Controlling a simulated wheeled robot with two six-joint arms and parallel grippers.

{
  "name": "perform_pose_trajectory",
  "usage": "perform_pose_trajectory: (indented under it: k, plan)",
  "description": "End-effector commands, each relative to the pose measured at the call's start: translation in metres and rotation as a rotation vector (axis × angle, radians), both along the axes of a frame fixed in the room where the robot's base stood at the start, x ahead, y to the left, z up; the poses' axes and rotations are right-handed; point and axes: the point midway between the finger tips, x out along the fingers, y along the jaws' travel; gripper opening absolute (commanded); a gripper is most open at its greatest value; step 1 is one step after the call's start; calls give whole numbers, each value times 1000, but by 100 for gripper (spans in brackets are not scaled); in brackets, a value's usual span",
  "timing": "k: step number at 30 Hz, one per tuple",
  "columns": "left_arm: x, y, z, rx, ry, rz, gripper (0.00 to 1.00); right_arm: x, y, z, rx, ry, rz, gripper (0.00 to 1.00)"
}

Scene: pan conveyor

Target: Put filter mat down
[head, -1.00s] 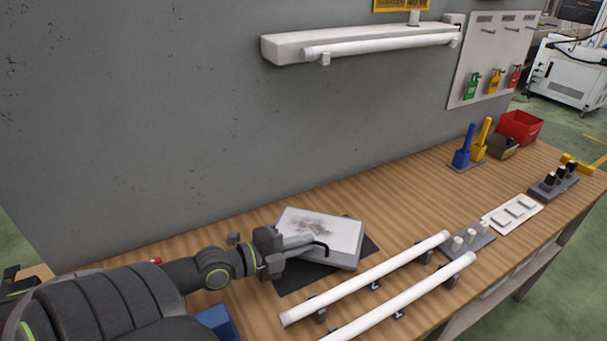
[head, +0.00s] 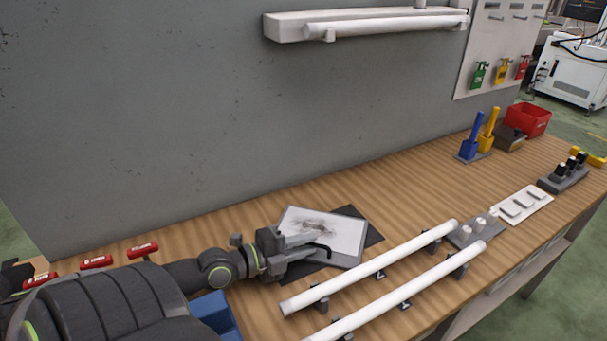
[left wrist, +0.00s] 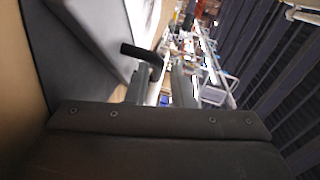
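The filter mat (head: 325,232) is a flat light-grey panel with a dark smudge on its face. It lies over a dark rectangular pad (head: 373,238) on the workbench, slightly turned relative to it. Its black curved handle (head: 322,249) is at the near left side and also shows in the left wrist view (left wrist: 142,52). My left gripper (head: 312,244) is at this handle. Its fingers (left wrist: 161,82) stand apart in the left wrist view with a gap between them, so it looks open. My right gripper is in neither view.
Two white tubes (head: 370,267) lie on holders right of the pad. A blue bin (head: 212,312) is close under my left arm. Red items (head: 143,250) lie at the left. The bench (head: 400,190) behind the pad is clear up to the wall.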

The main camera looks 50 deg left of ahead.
Motion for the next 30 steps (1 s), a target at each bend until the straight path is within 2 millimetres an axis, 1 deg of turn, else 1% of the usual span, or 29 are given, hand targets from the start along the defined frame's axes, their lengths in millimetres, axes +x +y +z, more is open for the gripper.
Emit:
perform_pose_trajectory:
  k: [1,2,10,14,17,24,30]
  plan:
    - [0,0,0,0,0,0,28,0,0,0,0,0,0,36]
    - [0,0,0,0,0,0,30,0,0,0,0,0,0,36]
    - [0,0,0,0,0,0,30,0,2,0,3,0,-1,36]
    - [-6,2,1,4,1,0,30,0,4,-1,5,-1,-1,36]
    - [-16,5,2,4,3,0,30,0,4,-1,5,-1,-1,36]
    - [-46,14,7,3,4,-1,30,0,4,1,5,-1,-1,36]
    - [-64,20,11,2,3,0,30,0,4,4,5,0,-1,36]
